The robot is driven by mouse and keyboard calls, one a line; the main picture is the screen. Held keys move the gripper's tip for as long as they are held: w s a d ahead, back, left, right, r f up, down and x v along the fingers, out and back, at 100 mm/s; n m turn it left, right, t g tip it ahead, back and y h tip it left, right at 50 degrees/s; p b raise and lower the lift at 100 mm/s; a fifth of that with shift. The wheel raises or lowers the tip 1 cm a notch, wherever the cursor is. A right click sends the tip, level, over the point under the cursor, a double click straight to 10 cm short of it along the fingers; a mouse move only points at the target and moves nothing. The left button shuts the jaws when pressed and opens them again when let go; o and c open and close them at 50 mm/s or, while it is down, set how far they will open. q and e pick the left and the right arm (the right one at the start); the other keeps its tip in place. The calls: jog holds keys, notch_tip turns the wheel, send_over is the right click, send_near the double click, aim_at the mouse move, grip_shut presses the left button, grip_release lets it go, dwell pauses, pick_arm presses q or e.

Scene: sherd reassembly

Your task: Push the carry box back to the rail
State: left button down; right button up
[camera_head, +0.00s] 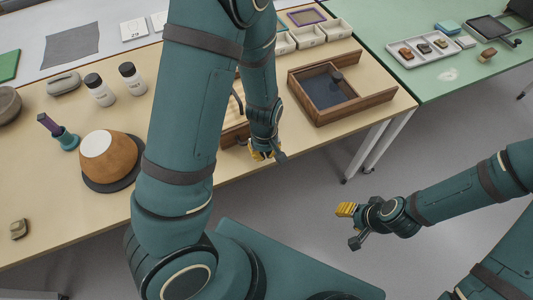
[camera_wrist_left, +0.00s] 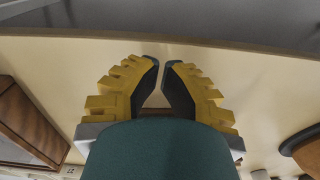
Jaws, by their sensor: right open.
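A wooden open box (camera_head: 369,101) with a dark lining stands near the table's right end; a small dark piece lies inside. I cannot tell for certain that it is the carry box. Another wooden piece (camera_head: 235,132) is mostly hidden behind my left arm, and no rail can be made out clearly. My left gripper (camera_head: 264,153) is low by the table's front edge, left of the lined box and apart from it. In the left wrist view its fingertips (camera_wrist_left: 161,64) nearly meet, with nothing between them. My right gripper (camera_head: 350,226) is open and empty over the floor.
A brown bowl (camera_head: 113,160) sits upside down on a dark mat at the left, with two white-labelled jars (camera_head: 100,91) behind it. A green table (camera_head: 440,78) with a tray of sherds adjoins at the right. Wood (camera_wrist_left: 30,125) also shows in the left wrist view.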

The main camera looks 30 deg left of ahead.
aim_at(236, 107)
pick_arm(q)
jog(key=shift+w+a+r, duration=0.1)
jog(key=shift+w+a, duration=0.6)
jog(key=shift+a, duration=0.1)
pick_arm(e)
jog(key=shift+f, duration=0.15)
pick_arm(q)
jog(key=w+a, duration=0.8)
